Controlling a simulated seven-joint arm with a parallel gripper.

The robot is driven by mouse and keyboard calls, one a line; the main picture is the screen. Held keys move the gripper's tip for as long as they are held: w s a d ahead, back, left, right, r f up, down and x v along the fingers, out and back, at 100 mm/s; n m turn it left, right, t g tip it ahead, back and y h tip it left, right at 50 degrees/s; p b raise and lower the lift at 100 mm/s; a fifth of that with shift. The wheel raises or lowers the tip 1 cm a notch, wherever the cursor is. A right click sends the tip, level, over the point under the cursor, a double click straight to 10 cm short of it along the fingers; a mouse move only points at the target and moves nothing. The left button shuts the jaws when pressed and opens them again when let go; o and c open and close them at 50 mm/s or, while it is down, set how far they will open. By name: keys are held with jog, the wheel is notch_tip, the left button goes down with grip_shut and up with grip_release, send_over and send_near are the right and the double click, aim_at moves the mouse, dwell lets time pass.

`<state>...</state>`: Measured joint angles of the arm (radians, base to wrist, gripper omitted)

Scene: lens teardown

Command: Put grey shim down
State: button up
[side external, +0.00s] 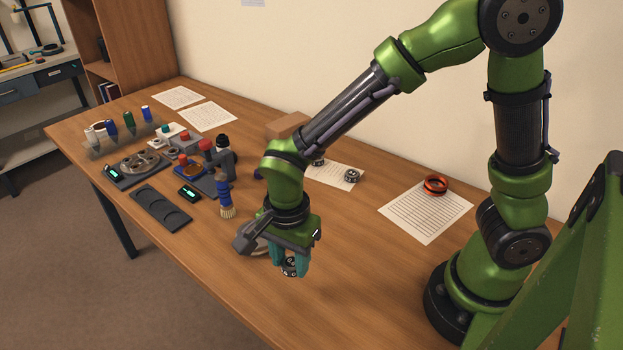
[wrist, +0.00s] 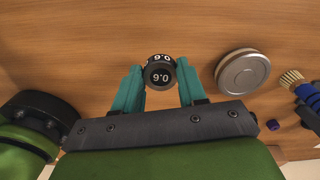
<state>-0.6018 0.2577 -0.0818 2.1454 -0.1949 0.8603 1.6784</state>
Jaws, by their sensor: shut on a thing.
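The grey shim (wrist: 159,73) is a small, dark round piece with white numerals on its top and side. It sits between the teal fingertips of my gripper (wrist: 160,85) in the wrist view. In the side view the shim (side external: 289,267) shows between the fingertips of my gripper (side external: 290,264), partly hidden by them. My gripper is shut on it and points down, low over the front part of the table. I cannot tell whether the shim touches the wood.
A silver disc (wrist: 242,72) lies close by. A blue-handled brush (side external: 225,198) stands left of my gripper. Two similar dark pieces, one clearly visible (side external: 352,176), are on a paper behind. A red ring (side external: 436,185) is on another sheet. Bare wood (side external: 345,255) lies to the right.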

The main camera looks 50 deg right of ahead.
jog(key=r, duration=0.1)
jog(key=d+r, duration=0.1)
jog(key=r, duration=0.1)
jog(key=shift+w+d+r+m, duration=0.15)
jog(key=shift+w+r+m, duration=0.1)
jog(key=shift+w+m, duration=0.1)
jog(key=w+d+m, duration=0.3)
jog(key=d+m, duration=0.1)
jog(key=d, duration=0.5)
jog(key=m, duration=1.2)
send_over(383, 193)
jog(key=f, duration=0.2)
notch_tip(383, 193, down, 8)
jog(key=shift+a+r, duration=0.1)
jog(key=shift+r, duration=0.15)
jog(key=o, duration=1)
jog(key=shift+f, duration=0.15)
jog(key=shift+o, duration=0.2)
